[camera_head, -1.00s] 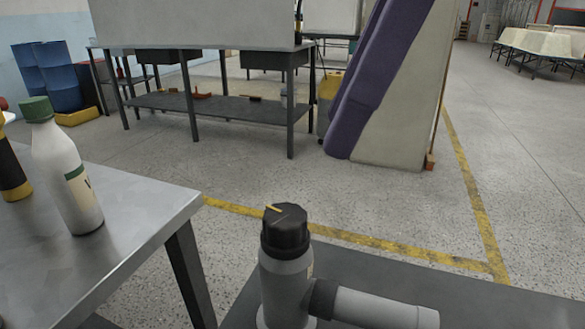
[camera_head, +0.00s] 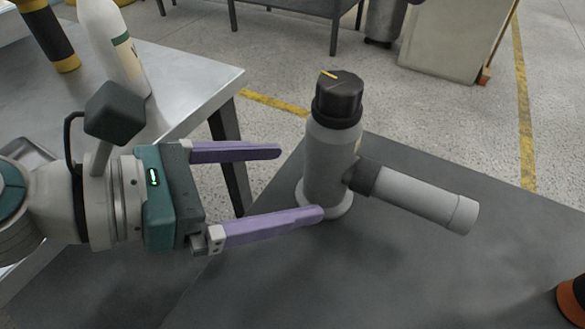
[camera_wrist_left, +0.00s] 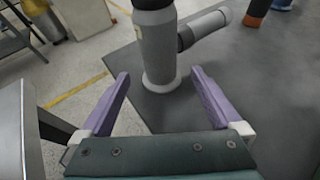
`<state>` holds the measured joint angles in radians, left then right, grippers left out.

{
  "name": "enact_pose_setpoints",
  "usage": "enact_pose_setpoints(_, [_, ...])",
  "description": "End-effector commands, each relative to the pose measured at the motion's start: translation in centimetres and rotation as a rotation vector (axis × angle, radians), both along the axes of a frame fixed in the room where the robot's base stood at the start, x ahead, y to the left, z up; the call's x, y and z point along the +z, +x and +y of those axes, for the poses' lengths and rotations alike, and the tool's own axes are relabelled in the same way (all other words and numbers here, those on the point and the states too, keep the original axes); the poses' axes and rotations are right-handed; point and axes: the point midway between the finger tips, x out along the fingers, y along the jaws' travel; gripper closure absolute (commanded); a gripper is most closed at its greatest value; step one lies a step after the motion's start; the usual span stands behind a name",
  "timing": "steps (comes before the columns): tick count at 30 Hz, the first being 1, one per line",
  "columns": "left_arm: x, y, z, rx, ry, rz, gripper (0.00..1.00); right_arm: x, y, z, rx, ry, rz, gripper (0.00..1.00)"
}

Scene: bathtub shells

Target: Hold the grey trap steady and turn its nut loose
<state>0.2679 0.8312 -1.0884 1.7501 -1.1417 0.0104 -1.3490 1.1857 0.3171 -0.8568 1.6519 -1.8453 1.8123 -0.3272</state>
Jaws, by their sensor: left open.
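The grey trap (camera_head: 325,165) stands upright on a dark table, with a side pipe (camera_head: 415,197) pointing right. Its black nut (camera_head: 338,97) with a yellow mark sits on top. My left gripper (camera_head: 301,182) is open and empty, its purple fingers pointing at the trap's lower body from the left. My right gripper is not in view.
The dark tabletop (camera_head: 400,270) is clear around the trap. An orange and black object (camera_head: 571,300) stands at its right edge. A metal table (camera_head: 185,85) at left holds a white bottle (camera_head: 112,45) and a black and yellow object (camera_head: 48,35).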

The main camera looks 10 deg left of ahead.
Motion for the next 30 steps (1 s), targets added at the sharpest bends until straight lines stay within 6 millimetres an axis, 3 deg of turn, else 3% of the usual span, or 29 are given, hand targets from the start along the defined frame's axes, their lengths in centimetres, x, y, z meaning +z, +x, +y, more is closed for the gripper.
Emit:
enact_pose_setpoints(16, [-3.0, 4.7, -6.3, 0.002, -0.007, -0.001, 0.01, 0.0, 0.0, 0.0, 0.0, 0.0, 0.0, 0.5])
enact_pose_setpoints(30, [-3.6, 5.5, -7.2, 0.002, -0.005, 0.0, 0.01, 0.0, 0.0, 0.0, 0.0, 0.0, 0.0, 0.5])
